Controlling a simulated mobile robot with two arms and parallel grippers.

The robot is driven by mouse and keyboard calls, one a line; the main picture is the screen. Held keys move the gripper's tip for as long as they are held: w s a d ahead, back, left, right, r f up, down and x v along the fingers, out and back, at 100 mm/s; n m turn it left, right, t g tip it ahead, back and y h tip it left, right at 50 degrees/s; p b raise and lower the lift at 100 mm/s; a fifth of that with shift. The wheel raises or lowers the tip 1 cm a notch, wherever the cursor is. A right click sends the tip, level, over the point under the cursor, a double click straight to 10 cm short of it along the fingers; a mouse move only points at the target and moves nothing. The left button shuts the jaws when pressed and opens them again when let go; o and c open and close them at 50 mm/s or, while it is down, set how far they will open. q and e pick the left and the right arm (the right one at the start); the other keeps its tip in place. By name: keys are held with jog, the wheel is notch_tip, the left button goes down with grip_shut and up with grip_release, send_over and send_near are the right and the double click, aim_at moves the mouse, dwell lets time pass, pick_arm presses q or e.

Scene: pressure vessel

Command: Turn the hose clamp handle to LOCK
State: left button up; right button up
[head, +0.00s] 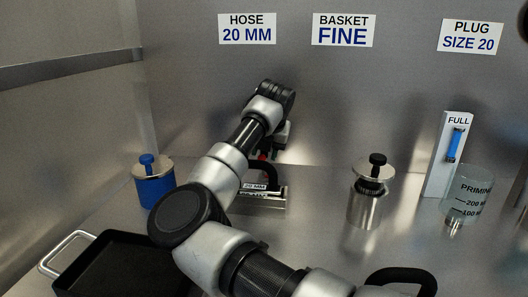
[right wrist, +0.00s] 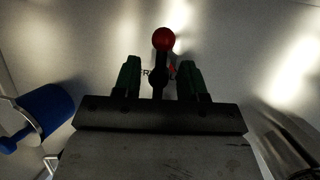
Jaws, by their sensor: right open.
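The clamp handle is a dark lever with a red ball knob (right wrist: 163,39). In the right wrist view it stands upright between the two green fingers of my right gripper (right wrist: 160,78), with a gap on each side. The knob lies beyond the fingertips. Lettering beginning "FR" and a small red mark show behind the lever, partly hidden. In the head view my right gripper (head: 277,143) is at the back wall, and only a bit of red (head: 262,157) shows below it. A black hose (head: 268,170) arches below, by a "20 MM" label. My left gripper is not in view.
A blue canister (head: 155,190) stands left of my arm, with a black tray (head: 110,265) in front. A metal canister (head: 366,205), a "FULL" gauge (head: 449,155) and a clear beaker (head: 468,195) stand to the right. Wall signs include "HOSE 20 MM" (head: 247,29).

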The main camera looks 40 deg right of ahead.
pick_arm(q)
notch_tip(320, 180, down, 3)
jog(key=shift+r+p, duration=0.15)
jog(key=shift+p, duration=0.15)
pick_arm(e)
jog(key=v, duration=1)
jog(key=shift+w, duration=0.1)
